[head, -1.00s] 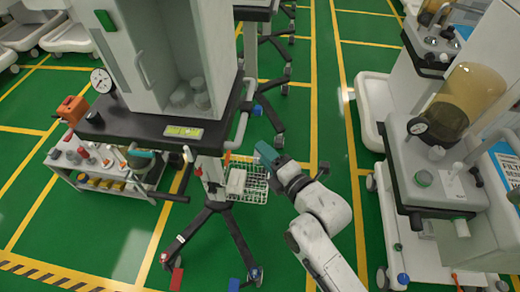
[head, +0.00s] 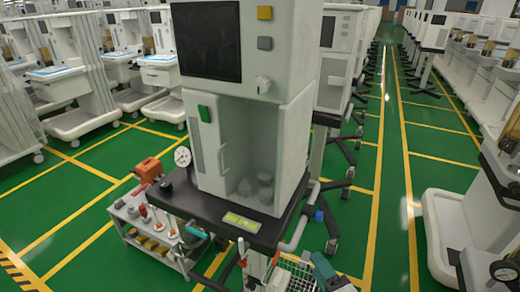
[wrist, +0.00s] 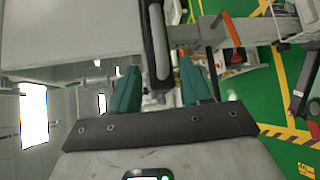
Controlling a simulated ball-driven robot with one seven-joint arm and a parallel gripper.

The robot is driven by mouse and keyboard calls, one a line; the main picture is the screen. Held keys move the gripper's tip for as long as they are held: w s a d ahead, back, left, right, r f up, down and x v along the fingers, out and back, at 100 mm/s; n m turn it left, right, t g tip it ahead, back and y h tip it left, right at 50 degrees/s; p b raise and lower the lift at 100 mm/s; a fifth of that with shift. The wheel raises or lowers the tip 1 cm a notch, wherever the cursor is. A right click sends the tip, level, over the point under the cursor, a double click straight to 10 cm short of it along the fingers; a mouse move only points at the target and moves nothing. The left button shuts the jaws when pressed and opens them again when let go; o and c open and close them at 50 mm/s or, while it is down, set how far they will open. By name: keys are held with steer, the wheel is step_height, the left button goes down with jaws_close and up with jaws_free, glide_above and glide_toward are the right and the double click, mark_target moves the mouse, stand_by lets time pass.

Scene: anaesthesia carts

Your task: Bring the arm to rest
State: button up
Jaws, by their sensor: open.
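My gripper (wrist: 160,90) shows in the wrist view with its two teal fingers apart and nothing seen between them. In the head view only a teal part of my gripper (head: 323,268) shows at the bottom edge, beside a wire basket (head: 298,270) on the near anaesthesia cart (head: 245,150). Most of my arm is out of the head view. In the wrist view a pale cart body and a dark bar lie beyond the fingers; I cannot tell how far off they are.
A small trolley (head: 150,235) with bottles and tools stands left of the near cart. An orange box (head: 148,170) and a gauge (head: 183,156) sit at the cart's left side. Other carts stand in rows behind and at right. A green floor aisle (head: 390,200) is clear right of centre.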

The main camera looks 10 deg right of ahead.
steer(key=s+d+f+m+g+h, duration=0.1)
steer(key=s+d+f+m+g, duration=0.2)
steer(key=s+f+m+g, duration=0.55)
steer(key=s+d+f+m+g, duration=0.1)
steer(key=s+m+g, duration=0.2)
steer(key=s+m, duration=0.3)
steer(key=s+d+f+m+g+h, duration=0.1)
steer(key=s+d+m+g, duration=0.1)
steer(key=s+m, duration=0.5)
steer(key=s+g, duration=0.1)
steer(key=s, duration=0.4)
steer(key=shift+d+f+g, duration=0.2)
steer(key=shift+d+g, duration=0.05)
steer(key=shift+g, duration=0.1)
